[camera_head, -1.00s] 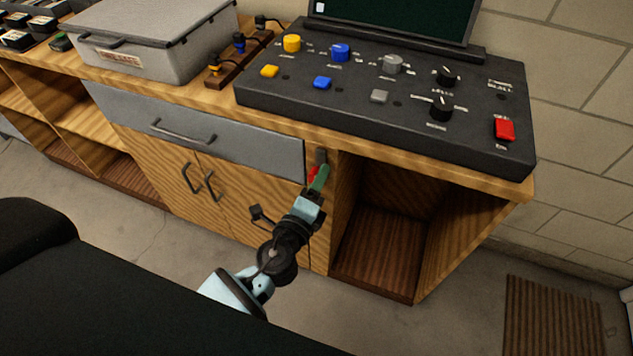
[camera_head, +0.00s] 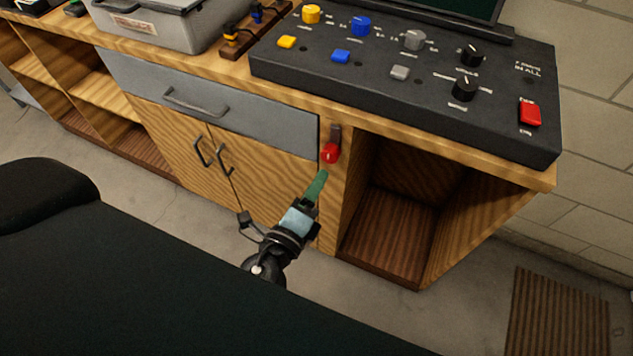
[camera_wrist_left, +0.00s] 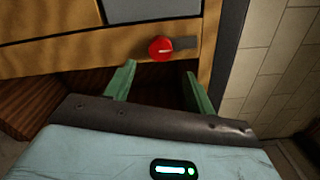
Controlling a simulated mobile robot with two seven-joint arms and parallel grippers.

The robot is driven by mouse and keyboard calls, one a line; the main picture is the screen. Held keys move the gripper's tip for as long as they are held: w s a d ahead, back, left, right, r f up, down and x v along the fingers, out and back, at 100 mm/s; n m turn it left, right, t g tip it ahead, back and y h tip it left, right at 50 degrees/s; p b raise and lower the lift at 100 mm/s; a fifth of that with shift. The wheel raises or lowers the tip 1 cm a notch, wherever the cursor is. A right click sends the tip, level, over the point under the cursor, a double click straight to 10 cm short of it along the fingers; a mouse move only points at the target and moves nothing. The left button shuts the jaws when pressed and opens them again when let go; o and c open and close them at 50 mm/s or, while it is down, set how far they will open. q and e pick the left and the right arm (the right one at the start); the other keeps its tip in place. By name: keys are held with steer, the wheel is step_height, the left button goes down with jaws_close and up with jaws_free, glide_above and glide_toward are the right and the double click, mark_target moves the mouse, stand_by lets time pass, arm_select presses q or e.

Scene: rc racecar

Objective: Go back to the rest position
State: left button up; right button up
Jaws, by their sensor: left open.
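My left gripper (camera_head: 316,187) is in front of the wooden workbench, below and apart from a red knob (camera_head: 330,153) on the bench's front panel. In the left wrist view the two green fingers (camera_wrist_left: 158,85) are spread with nothing between them, and the red knob (camera_wrist_left: 160,48) lies beyond the fingertips. A dark mount holds the knob to the wood. My right gripper is not in view.
The workbench has a grey drawer (camera_head: 210,96), wooden cabinet doors (camera_head: 200,150) and an open compartment (camera_head: 390,215) right of the knob. A black control panel (camera_head: 430,115) and a grey case (camera_head: 160,22) stand on top. Grey floor lies in front; a brown mat (camera_head: 555,315) is at right.

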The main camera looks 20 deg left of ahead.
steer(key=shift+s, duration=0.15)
arm_select(q)
steer(key=s+a+f+n+g+p, duration=0.1)
steer(key=s+f+n+g+p, duration=0.1)
steer(key=s+n, duration=0.4)
steer(key=s+a+f+n+g+p, duration=0.2)
steer(key=s+n+g+p, duration=0.2)
steer(key=s+n, duration=0.3)
steer(key=s+a+f+n+g+h+p, duration=0.1)
steer(key=s+f+n+g+p, duration=0.2)
steer(key=s, duration=1.2)
steer(key=n+p, duration=0.2)
steer(key=n, duration=0.2)
steer(key=shift+a, duration=0.35)
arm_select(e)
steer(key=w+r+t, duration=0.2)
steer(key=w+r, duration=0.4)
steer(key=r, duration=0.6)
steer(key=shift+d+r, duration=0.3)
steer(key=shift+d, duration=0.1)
